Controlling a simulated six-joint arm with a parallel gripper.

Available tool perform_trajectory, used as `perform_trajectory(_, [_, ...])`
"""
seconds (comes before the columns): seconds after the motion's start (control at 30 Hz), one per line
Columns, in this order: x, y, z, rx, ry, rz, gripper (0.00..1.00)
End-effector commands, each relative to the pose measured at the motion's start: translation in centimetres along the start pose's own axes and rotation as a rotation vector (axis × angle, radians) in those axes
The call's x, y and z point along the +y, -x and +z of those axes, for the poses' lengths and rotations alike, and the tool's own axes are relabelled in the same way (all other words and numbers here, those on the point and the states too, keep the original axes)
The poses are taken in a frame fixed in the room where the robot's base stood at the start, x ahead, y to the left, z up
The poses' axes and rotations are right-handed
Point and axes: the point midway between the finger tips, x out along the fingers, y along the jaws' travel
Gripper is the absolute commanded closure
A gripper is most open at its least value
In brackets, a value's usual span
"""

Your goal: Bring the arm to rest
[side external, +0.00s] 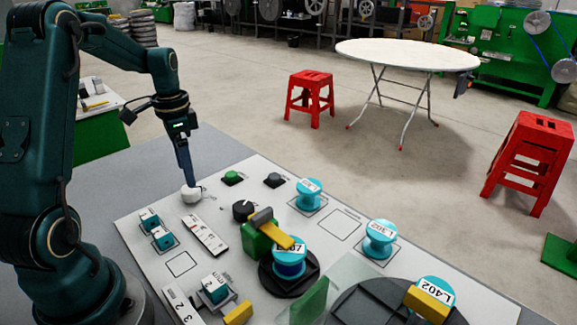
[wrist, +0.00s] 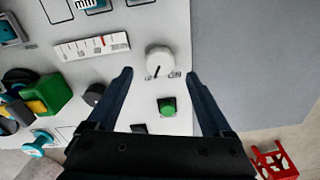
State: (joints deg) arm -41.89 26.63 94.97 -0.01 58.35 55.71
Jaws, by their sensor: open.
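My arm reaches over the far left corner of a white panel (side external: 140,230). My gripper (side external: 189,182) points down just above a white round knob (side external: 191,194). In the wrist view my gripper (wrist: 160,73) has its two dark fingers spread apart, with nothing held between them. The white knob (wrist: 160,59) lies between and just beyond the fingertips, with a dark mark and lettering at its lower edge. I cannot tell whether the fingers touch it.
Beside the knob are a green button (side external: 233,178), a dark knob (side external: 243,210) and a scale strip (side external: 205,235). Cyan spools (side external: 309,194) and a green-yellow device (side external: 262,238) stand farther right. Bare grey tabletop (side external: 120,170) lies behind the panel. Red stools (side external: 311,98) stand beyond.

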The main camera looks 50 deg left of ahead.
Motion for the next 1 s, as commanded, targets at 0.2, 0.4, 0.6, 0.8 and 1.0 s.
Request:
perform_trajectory(0.2, [1.0, 1.8, -1.7, 0.035, -0.064, -0.048, 0.15])
perform_trajectory(0.4, [6.2, 6.8, -3.8, 0.133, -0.2, -0.148, 0.15])
perform_trajectory(0.6, [12.6, 10.2, -3.3, 0.254, -0.224, -0.202, 0.15])
perform_trajectory(0.8, [18.1, 11.4, -0.8, 0.386, -0.173, -0.2, 0.15])
perform_trajectory(1.0, [21.8, 10.6, 2.2, 0.487, -0.047, -0.144, 0.15])
